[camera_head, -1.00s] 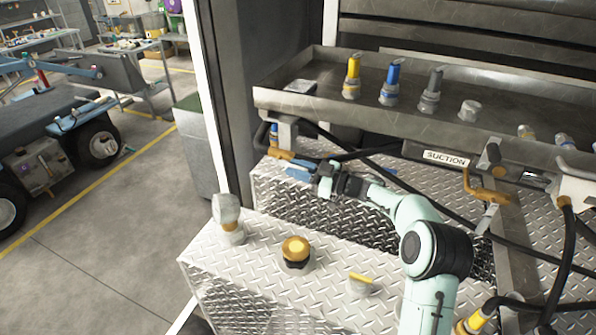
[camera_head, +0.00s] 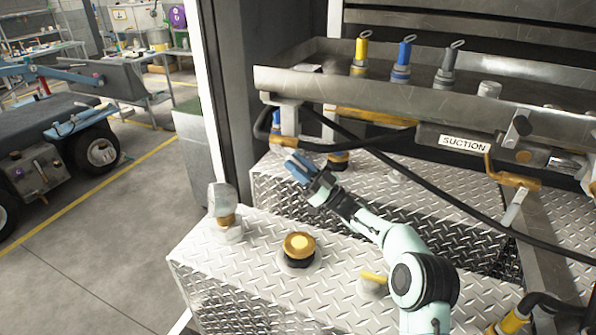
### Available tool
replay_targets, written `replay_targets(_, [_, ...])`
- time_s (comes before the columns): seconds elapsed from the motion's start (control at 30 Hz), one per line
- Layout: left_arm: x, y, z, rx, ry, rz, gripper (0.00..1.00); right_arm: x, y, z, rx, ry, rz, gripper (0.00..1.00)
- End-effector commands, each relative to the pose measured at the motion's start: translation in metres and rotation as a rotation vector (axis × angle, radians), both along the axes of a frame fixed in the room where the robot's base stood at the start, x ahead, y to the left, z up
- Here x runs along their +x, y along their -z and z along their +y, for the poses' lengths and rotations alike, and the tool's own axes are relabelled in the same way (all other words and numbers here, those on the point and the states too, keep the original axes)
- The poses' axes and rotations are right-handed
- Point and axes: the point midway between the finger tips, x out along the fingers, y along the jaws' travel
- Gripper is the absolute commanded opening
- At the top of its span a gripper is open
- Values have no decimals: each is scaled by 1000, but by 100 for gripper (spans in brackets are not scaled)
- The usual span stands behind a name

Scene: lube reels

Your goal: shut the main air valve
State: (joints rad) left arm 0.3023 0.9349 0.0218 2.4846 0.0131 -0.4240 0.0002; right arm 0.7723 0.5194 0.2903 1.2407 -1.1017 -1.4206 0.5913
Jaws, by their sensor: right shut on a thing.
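My right gripper (camera_head: 300,172) is at the end of the mint arm, over the back diamond-plate box and below the left end of the steel tray. It is shut on a narrow blue piece (camera_head: 297,167) at its tips. Whether this piece is the handle of the main air valve I cannot tell, as the fingers hide how it is attached. A yellow-orange lever (camera_head: 370,116) runs under the tray's edge, above and right of the gripper and apart from it. An orange fitting (camera_head: 339,161) is just right of the gripper, partly hidden. My left gripper is not in view.
The tray (camera_head: 300,84) holds yellow, blue and grey nozzles. A SUCTION label (camera_head: 464,144) is beside another orange lever (camera_head: 512,180). Black hoses cross behind my arm.

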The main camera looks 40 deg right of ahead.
Motion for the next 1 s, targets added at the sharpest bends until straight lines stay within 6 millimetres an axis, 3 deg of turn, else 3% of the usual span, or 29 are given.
replay_targets(0.4, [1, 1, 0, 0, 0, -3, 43, 0, 0, 0, 3, 0, -8, 0])
replay_targets(0.43, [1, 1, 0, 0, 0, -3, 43, 0, 0, 0, 3, 0, -8, 29])
replay_targets(0.5, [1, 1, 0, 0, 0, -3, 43, 0, 0, 0, 3, 0, -8, 47])
replay_targets(0.83, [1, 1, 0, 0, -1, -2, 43, -2, 2, -1, 3, 1, -5, 47])
replay_targets(1.0, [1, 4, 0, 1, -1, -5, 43, -18, 16, -10, 4, 3, -3, 47])
